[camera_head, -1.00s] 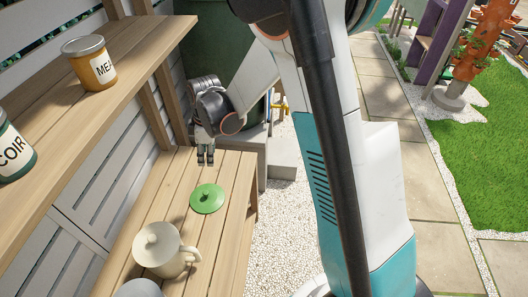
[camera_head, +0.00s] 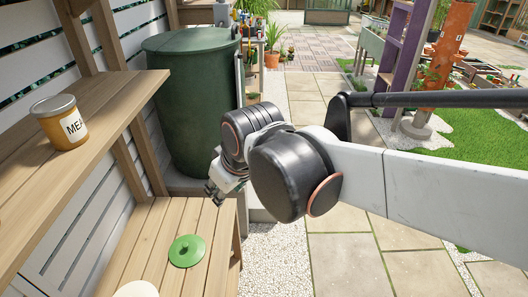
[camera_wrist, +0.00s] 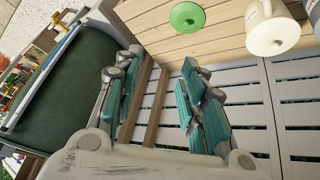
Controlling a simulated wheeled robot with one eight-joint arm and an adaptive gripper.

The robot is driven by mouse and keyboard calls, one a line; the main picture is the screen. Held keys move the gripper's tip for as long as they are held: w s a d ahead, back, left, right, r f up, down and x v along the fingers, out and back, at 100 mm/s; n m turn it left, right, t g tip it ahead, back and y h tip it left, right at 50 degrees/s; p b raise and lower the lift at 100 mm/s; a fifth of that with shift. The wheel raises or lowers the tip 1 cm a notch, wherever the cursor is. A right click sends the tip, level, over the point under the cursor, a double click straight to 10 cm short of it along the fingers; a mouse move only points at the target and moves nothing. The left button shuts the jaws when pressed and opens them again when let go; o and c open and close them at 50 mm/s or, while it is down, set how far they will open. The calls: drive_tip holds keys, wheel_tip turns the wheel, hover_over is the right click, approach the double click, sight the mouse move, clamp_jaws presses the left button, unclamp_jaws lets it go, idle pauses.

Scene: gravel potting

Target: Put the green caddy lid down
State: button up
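The green caddy lid (camera_head: 186,251) lies flat, knob up, on the lower slatted wooden bench (camera_head: 150,250). It also shows at the top of the wrist view (camera_wrist: 187,17). My gripper (camera_head: 214,192) is above the far end of the bench, beyond the lid and apart from it. In the wrist view my gripper (camera_wrist: 157,70) has its teal-padded fingers spread, with nothing between them.
A cream lidded jug (camera_wrist: 270,30) stands on the bench near the lid; its top (camera_head: 137,289) shows at the bottom edge. A jar (camera_head: 60,122) stands on the upper shelf (camera_head: 100,105). A large green barrel (camera_head: 195,100) is behind my gripper. Gravel (camera_head: 275,260) borders the bench.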

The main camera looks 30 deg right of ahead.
drive_tip(key=s+d+m+t, duration=0.1)
drive_tip(key=s+m, duration=0.2)
drive_tip(key=s, duration=0.3)
drive_tip(key=shift+d, duration=0.25)
drive_tip(key=shift+c, duration=0.6)
drive_tip(key=shift+a, duration=0.15)
